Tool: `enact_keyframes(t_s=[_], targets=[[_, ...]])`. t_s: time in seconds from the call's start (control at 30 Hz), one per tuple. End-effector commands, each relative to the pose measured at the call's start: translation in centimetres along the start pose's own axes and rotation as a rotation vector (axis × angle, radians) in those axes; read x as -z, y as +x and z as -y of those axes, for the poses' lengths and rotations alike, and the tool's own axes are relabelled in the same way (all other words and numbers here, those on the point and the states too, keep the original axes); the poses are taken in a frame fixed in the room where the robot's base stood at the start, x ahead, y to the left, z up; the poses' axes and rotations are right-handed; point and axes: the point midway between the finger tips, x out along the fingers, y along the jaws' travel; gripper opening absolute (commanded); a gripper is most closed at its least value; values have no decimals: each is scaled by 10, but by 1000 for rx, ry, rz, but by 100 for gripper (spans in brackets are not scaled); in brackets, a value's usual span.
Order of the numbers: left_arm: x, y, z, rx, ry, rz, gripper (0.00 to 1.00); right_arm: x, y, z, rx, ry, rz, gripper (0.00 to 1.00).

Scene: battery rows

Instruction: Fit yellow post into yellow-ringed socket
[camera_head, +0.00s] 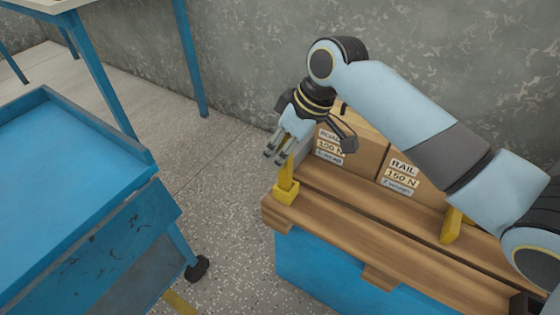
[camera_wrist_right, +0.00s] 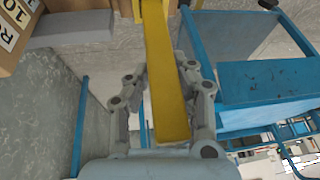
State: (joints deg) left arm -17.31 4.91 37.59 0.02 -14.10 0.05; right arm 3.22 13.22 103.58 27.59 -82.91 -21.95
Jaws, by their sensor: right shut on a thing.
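My right gripper (camera_head: 280,146) reaches over the left end of the wooden bench top. It is shut on the yellow post (camera_head: 288,171), which stands slightly tilted below the fingers. In the right wrist view the post (camera_wrist_right: 166,80) runs between the two fingers (camera_wrist_right: 165,105). The post's lower end meets a yellow block (camera_head: 286,192) at the bench's left corner. I cannot tell whether the post sits inside this block or is joined to it. No separate yellow ring can be made out. My left gripper is out of view.
Two cardboard boxes, one labelled RAIL (camera_head: 405,165), stand behind the bench top (camera_head: 350,200). Another yellow piece (camera_head: 451,226) is on the bench under my right arm. A blue cart (camera_head: 70,165) stands at the left, with open floor between.

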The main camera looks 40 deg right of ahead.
Motion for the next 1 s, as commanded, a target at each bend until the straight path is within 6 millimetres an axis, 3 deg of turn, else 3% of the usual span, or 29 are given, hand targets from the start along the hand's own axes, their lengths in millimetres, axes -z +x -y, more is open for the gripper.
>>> enact_keyframes(t_s=[0.03,0.13,0.47,0.5,0.67,1.0], targets=[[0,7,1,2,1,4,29,-6,13,-1,2,2,4,0],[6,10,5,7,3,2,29,-11,24,-2,1,2,4,0],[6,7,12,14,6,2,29,-10,24,-3,0,2,1,0],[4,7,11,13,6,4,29,-11,24,-3,0,2,1,23],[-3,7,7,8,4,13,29,-11,24,-3,0,2,1,43],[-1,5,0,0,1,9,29,-9,17,-3,-1,0,1,43]])
